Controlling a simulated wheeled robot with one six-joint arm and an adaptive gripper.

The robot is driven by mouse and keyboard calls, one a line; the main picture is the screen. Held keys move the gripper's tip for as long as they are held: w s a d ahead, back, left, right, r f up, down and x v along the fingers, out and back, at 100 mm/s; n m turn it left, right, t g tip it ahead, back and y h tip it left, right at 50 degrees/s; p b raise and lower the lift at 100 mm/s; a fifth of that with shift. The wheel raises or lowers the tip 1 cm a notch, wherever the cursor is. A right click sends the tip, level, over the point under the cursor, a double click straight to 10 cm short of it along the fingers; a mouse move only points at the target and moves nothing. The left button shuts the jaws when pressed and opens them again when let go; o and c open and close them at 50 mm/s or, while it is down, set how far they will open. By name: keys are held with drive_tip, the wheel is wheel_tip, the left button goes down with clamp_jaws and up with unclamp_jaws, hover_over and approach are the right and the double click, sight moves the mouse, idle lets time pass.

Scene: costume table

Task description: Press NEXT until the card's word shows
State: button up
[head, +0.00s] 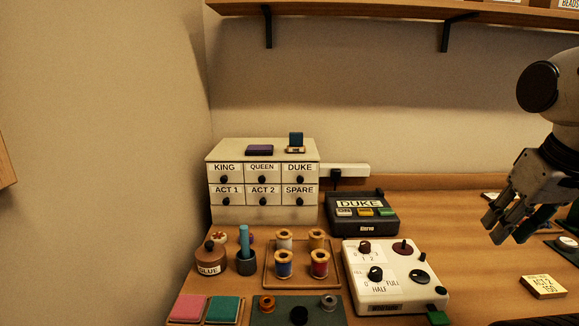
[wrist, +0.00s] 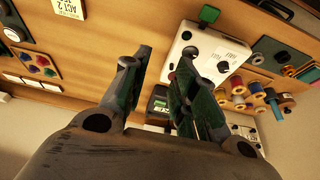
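The card also shows at the top of the wrist view (wrist: 68,9). My gripper (head: 505,230) hangs above the table's right side, well right of the device. In the wrist view its fingers (wrist: 167,52) are apart with nothing between them.
A white control box (head: 395,255) with knobs stands in front of the device. Left are a tray of thread spools (head: 268,280), a glue pot (head: 210,262) and the labelled cabinet (head: 262,212). A shelf (head: 360,14) runs above. Bare table lies between box and card.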

clamp_jaws()
idle(1.0)
